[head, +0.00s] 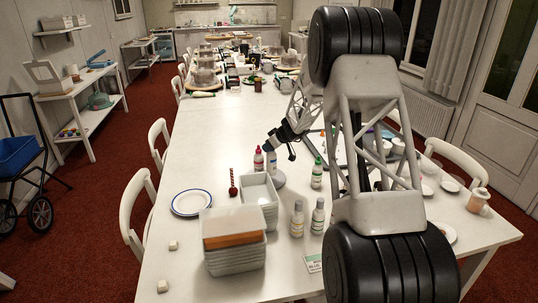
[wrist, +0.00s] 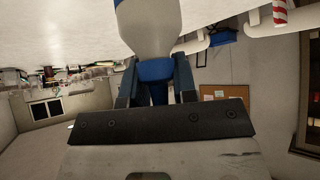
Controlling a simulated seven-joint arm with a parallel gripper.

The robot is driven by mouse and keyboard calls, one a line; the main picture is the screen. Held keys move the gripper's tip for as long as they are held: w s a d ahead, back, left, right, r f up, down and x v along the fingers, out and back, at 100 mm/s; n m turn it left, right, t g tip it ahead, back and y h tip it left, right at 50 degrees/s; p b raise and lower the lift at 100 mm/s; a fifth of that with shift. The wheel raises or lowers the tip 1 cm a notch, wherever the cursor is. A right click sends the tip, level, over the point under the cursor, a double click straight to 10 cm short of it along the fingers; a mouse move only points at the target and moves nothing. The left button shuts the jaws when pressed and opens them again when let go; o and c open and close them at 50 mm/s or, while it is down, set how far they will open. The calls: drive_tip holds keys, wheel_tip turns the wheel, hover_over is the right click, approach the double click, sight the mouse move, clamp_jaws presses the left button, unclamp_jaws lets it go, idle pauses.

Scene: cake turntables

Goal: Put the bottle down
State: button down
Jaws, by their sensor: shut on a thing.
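My gripper (head: 269,146) is at mid-table in the head view. It is shut on a bottle (head: 271,161) with a pale body. In the wrist view the bottle (wrist: 150,32) has a white shoulder, a blue cap or neck between the two fingers (wrist: 157,85), and a bit of blue at the top edge. The head view shows the bottle upright under the fingers, beside a pink-capped bottle (head: 258,160). I cannot tell whether its base touches the table.
A grey round stand (head: 278,181), white tubs (head: 259,190) and a green-capped bottle (head: 316,174) stand close by. Two grey-capped bottles (head: 297,220) are nearer. The table's left-middle (head: 215,135) is clear.

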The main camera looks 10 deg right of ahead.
sight(269, 153)
drive_tip(key=shift+f, duration=2)
drive_tip(key=c, duration=0.9)
unclamp_jaws()
drive_tip(key=shift+r, duration=0.2)
drive_tip(key=v, duration=1.2)
